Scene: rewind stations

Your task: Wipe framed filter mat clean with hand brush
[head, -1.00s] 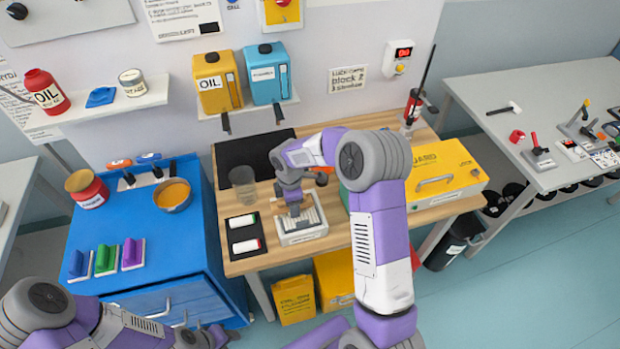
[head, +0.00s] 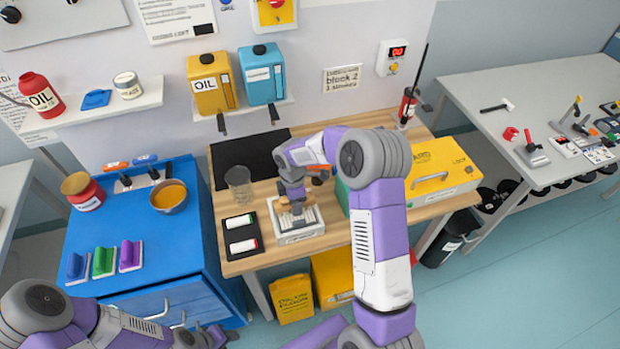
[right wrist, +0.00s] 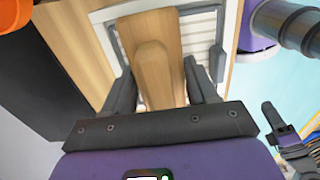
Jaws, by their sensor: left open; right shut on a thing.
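The framed filter mat (head: 301,238), a pale frame with light slats, lies on the wooden bench. Part of its slatted face (right wrist: 200,32) shows in the right wrist view. My right gripper (head: 293,205) is over the mat, shut on the hand brush, whose wooden handle (right wrist: 157,72) runs between its fingers. The brush's bristles are hidden, so I cannot tell whether they touch the slats. Any dirt on the mat is too small to make out. My left gripper (head: 218,336) is open and empty, low in front of the blue cabinet.
A black tray (head: 241,236) with two white rollers sits left of the mat, with a clear cup (head: 238,182) behind it. A yellow case (head: 440,172) stands on the right. The blue cabinet (head: 195,245) holds colored blocks and an orange-filled bowl (head: 170,195).

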